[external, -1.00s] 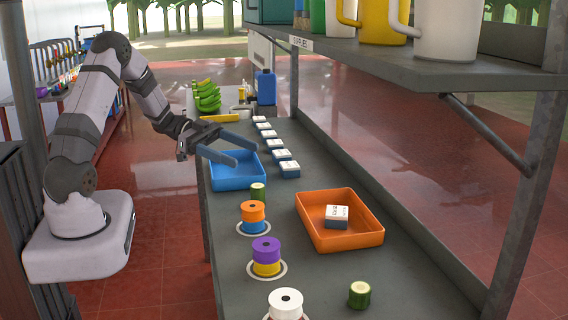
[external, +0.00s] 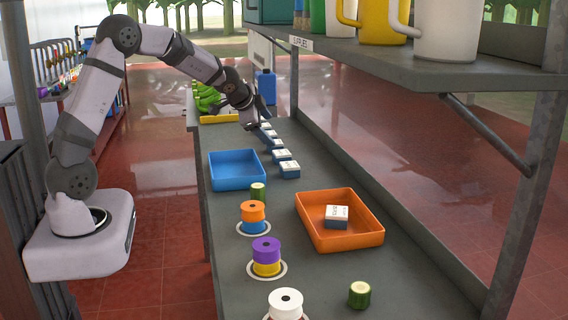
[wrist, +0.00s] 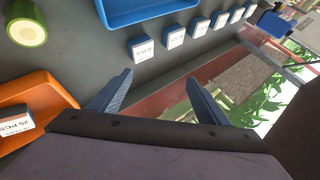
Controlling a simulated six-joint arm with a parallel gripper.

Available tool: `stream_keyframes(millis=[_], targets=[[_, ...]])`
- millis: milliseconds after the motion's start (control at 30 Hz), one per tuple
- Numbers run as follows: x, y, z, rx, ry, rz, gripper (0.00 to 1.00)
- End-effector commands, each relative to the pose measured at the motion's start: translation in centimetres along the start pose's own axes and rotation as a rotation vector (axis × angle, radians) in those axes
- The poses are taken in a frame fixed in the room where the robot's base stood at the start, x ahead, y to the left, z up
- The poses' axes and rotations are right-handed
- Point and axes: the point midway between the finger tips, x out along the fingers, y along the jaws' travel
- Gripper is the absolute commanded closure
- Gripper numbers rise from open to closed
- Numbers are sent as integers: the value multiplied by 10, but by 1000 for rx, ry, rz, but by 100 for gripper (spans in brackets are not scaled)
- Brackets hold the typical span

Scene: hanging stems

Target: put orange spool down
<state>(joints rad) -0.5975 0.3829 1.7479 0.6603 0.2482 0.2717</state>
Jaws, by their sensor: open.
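The orange spool (external: 252,209) sits stacked on a blue spool (external: 254,226), on a white ring mark on the grey bench. My gripper (external: 264,112) is well beyond it, over the far part of the bench by the row of labelled boxes. In the wrist view my gripper (wrist: 160,88) has its two blue fingers spread apart with nothing between them. The orange spool is not in the wrist view.
A blue tray (external: 237,184) is empty; an orange tray (external: 309,240) holds a labelled box (external: 337,216). A purple spool (external: 266,246) tops a yellow one (external: 267,268); a white spool (external: 286,302) stands nearer. Cucumber pieces (external: 360,295) (external: 258,192) stand about. A shelf (external: 400,66) overhangs the right side.

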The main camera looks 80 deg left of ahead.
Motion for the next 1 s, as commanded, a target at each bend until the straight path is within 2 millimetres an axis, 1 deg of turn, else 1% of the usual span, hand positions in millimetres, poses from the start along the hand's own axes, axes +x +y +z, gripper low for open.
stream_keyframes(millis=[167, 300, 400, 500, 600, 667, 700, 833, 900, 1000], targets=[[-38, 57, 1, -2, -183, 187, 31], [-80, 112, -2, 24, -283, 390, 31], [-111, 144, -6, 51, -321, 521, 31], [-136, 168, -10, 79, -343, 627, 31], [-158, 185, -13, 104, -355, 711, 31], [-169, 193, -15, 118, -357, 753, 31], [-159, 200, -9, 117, -365, 752, 31], [-143, 214, -1, 114, -364, 748, 31], [-137, 219, 2, 113, -363, 746, 31], [-132, 223, 4, 112, -362, 744, 31]])
